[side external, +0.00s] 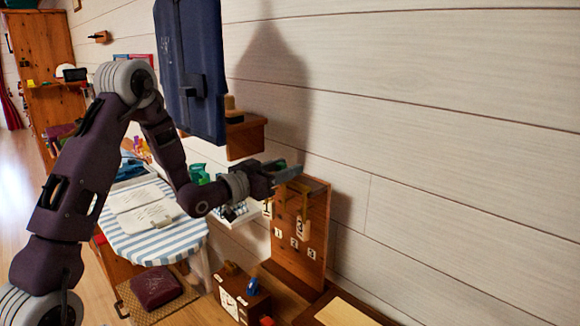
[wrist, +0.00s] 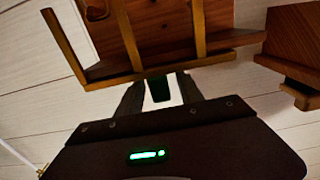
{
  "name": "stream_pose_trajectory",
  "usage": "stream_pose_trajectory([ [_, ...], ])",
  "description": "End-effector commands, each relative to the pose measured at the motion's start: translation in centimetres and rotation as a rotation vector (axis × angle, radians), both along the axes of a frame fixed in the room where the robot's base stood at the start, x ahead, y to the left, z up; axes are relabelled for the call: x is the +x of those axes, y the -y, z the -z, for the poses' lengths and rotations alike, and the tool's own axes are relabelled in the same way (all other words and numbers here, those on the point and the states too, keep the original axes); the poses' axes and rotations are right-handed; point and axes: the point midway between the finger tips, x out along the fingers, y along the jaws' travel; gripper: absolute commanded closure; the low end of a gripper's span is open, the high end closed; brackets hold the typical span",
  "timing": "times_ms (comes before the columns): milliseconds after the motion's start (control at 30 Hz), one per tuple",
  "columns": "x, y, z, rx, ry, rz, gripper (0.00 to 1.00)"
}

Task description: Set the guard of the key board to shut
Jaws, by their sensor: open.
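The key board (side external: 313,255) is an upright wooden board against the wall, with small plates marked 1, 2 and 3. Tags hang on its front, including one marked 3 (side external: 302,229). Brass-coloured bars show near its top; in the wrist view a brass-coloured frame (wrist: 63,48), perhaps the guard, stands out from the wood (wrist: 160,28). I cannot tell whether the guard is open or shut. My gripper (side external: 287,175) is at the board's top left. In the wrist view its open fingers (wrist: 160,88) are close below the board's edge; contact is unclear.
A dark blue hanging (side external: 190,75) and a wooden wall shelf (side external: 245,137) are above my wrist. A striped table (side external: 160,243) stands left of the board. A wooden box with a dial (side external: 240,298) is below. The wall to the right is clear.

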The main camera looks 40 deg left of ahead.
Motion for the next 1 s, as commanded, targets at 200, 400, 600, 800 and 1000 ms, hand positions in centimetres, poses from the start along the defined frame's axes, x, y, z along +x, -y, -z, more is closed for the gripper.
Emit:
stream_pose_trajectory([
  [200, 2.0, 0.0, 0.0, 0.000, -0.001, -0.001, 0.56],
  [400, 2.0, 0.0, 0.0, 0.000, -0.001, -0.001, 0.56],
  [600, 2.0, 0.0, 0.0, 0.000, -0.001, -0.001, 0.96],
  [800, 2.0, 0.0, 0.0, 0.000, -0.001, -0.001, 1.00],
  [1000, 2.0, 0.0, 0.0, 0.000, -0.001, -0.001, 1.00],
])
